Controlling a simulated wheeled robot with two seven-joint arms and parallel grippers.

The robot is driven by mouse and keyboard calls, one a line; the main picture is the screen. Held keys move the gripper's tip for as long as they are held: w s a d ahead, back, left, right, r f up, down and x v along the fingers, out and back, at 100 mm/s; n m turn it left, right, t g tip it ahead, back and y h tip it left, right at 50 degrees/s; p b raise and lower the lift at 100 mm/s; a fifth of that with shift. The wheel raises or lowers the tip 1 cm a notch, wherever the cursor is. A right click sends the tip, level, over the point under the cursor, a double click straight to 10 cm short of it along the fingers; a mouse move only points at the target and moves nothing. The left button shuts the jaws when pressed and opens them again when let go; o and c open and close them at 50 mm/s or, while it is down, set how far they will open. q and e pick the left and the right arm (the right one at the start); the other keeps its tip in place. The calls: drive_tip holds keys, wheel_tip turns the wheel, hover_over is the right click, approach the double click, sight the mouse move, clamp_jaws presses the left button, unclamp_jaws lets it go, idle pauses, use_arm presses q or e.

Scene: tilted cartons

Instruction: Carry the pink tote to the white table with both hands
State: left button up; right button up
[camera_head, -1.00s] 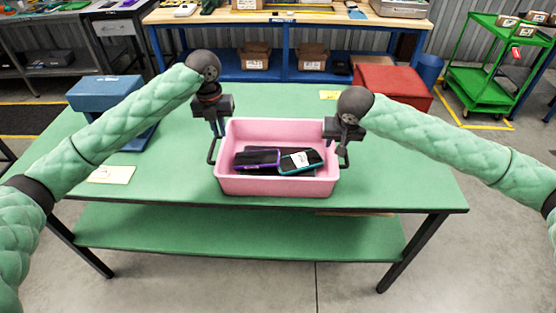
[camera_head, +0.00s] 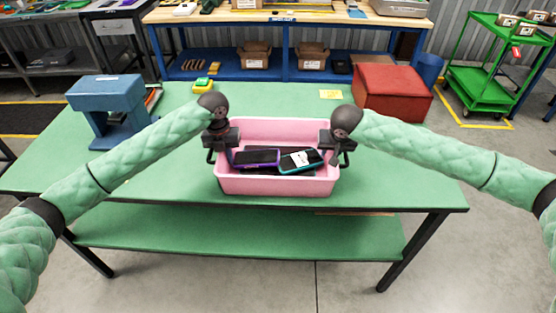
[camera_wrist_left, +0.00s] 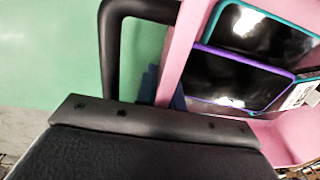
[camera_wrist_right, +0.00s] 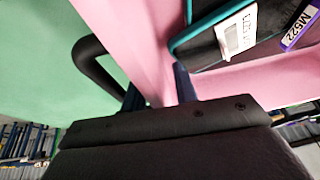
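The pink tote (camera_head: 277,187) stands upright on the green table, with a black handle at each end. Several phone-like devices lie in it, including one with a purple edge (camera_head: 256,157) and one with a teal edge (camera_head: 301,160). My left gripper (camera_head: 217,152) is at the tote's left end. In the left wrist view its blue fingers (camera_wrist_left: 164,92) straddle the pink end wall, beside the black handle (camera_wrist_left: 107,45). My right gripper (camera_head: 338,152) is at the right end. In the right wrist view its fingers (camera_wrist_right: 158,92) straddle that wall, apart. Finger contact is unclear.
The green table (camera_head: 400,185) has free room around the tote. A blue stand (camera_head: 106,95) and a red box (camera_head: 392,92) sit on it, with a yellow-green item (camera_head: 203,85) at the back. A wooden-topped blue bench (camera_head: 290,18) stands behind; a green cart (camera_head: 485,65) is at right.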

use_arm(q)
clamp_jaws()
use_arm(e)
drive_tip(key=c, duration=0.4)
clamp_jaws()
use_arm(q)
drive_tip(key=shift+r, duration=0.15)
use_arm(e)
drive_tip(key=shift+r, duration=0.2)
